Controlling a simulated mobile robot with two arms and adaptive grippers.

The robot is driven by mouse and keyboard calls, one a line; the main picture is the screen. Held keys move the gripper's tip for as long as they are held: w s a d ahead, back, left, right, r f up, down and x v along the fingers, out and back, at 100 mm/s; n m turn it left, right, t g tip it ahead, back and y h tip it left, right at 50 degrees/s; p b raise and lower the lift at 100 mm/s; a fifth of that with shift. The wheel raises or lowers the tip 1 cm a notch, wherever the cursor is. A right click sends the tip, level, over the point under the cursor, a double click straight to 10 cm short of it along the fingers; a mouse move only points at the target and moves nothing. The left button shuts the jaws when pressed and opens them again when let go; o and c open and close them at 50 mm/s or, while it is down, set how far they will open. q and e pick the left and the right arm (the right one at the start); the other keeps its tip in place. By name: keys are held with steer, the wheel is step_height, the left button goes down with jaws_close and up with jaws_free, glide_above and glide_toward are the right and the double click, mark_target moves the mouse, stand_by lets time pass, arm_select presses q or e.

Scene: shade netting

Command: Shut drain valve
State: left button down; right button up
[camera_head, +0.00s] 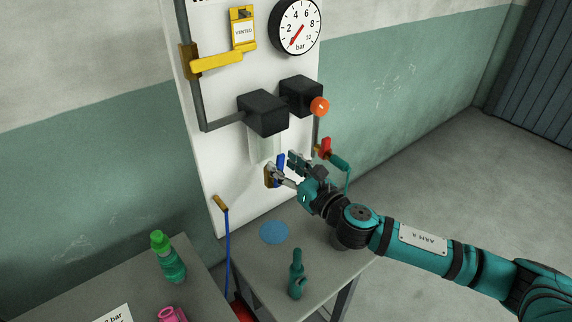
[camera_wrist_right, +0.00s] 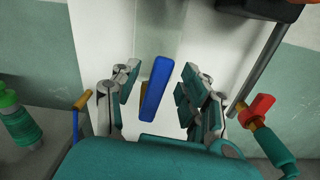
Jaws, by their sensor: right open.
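The drain valve appears to be the one with a blue lever (camera_head: 281,160) on a brass body (camera_head: 269,176), low on the white panel below a clear bowl (camera_head: 262,146). My right gripper (camera_head: 287,167) is open at this lever, with one finger on each side. In the right wrist view, the blue lever (camera_wrist_right: 155,88) stands nearly upright, slightly tilted, between the open fingers (camera_wrist_right: 157,80), with gaps on both sides. Part of the brass body (camera_wrist_right: 144,90) shows behind it. Its lower end is near the gripper's palm edge. My left gripper is not in view.
Right of the lever are a red valve handle (camera_head: 325,148) with a teal hose and an orange knob (camera_head: 320,106). Black blocks (camera_head: 263,113) sit above. A gauge (camera_head: 297,26) and yellow lever (camera_head: 217,61) are higher.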

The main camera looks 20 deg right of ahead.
steer(key=shift+c, duration=0.4)
jaws_close()
steer(key=shift+d, duration=0.1)
steer(key=w+d+f+m+b, duration=0.2)
steer(key=d+f+m, duration=0.3)
steer(key=m, duration=1.1)
steer(key=shift+d+f+m+b, duration=0.15)
steer(key=shift+f+m+b, duration=0.15)
steer(key=shift+f+b, duration=0.25)
steer(key=shift+s+f, duration=0.1)
steer(key=shift+o, duration=0.4)
jaws_free()
steer(key=shift+f, duration=0.1)
